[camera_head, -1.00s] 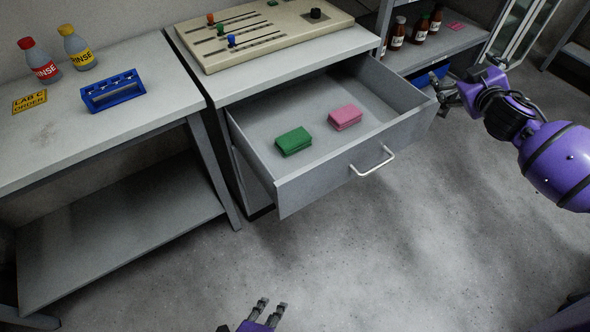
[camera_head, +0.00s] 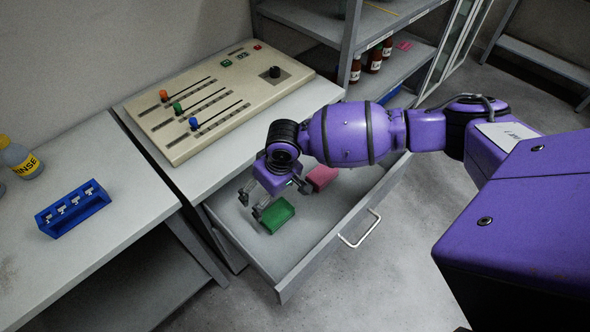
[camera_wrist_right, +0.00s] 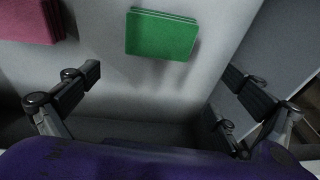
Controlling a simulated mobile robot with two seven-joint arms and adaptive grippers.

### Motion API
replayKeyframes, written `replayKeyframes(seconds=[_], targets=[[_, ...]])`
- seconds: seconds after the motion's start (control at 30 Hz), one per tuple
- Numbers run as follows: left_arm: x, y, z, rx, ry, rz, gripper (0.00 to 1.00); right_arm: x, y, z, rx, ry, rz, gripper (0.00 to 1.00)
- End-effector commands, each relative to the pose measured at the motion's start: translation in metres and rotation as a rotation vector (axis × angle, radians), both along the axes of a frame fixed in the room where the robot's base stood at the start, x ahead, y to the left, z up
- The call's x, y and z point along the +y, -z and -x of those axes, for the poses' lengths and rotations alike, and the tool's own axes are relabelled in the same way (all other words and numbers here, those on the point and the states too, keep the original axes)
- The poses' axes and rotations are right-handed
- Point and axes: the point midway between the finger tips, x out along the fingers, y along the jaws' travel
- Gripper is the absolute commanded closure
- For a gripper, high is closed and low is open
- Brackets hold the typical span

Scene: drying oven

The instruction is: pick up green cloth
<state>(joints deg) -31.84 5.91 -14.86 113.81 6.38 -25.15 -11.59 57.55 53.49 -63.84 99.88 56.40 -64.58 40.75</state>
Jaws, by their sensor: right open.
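The green cloth (camera_head: 277,216) is a folded block lying flat in the open drawer (camera_head: 319,245). In the right wrist view the green cloth (camera_wrist_right: 161,35) lies beyond the fingers, roughly between them and apart from them. My right gripper (camera_head: 250,204) hangs over the drawer, just left of and above the green cloth; its fingers (camera_wrist_right: 165,88) are spread and empty. A folded pink cloth (camera_head: 322,177) lies in the drawer behind the green one, partly covered by my right arm; it also shows at the upper left of the right wrist view (camera_wrist_right: 32,20). My left gripper is out of view.
A control panel (camera_head: 215,100) with sliders sits on the cabinet above the drawer. A blue rack (camera_head: 72,209) and a yellow-labelled bottle (camera_head: 20,158) stand on the left table. Drawer walls surround the cloths. Bottles (camera_head: 374,58) stand on the shelf behind.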

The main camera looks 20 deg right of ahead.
Motion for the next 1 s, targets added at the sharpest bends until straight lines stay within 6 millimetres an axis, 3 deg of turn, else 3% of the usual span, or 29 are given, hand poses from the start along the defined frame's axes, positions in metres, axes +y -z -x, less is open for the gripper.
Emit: replayKeyframes(seconds=[0.1, 0.27, 0.8, 1.0], targets=[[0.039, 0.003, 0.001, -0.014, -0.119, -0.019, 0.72, 0.003, 0.002, 0.007, 0.078, -0.015, 0.074, 0.00], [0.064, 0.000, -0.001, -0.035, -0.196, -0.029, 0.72, 0.000, 0.005, 0.013, 0.130, -0.020, 0.130, 0.00], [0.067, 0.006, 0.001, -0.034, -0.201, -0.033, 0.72, -0.006, 0.071, 0.013, 0.135, -0.018, 0.133, 0.00], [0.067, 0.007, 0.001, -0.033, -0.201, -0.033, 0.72, -0.006, 0.080, 0.013, 0.133, -0.019, 0.131, 0.00]])
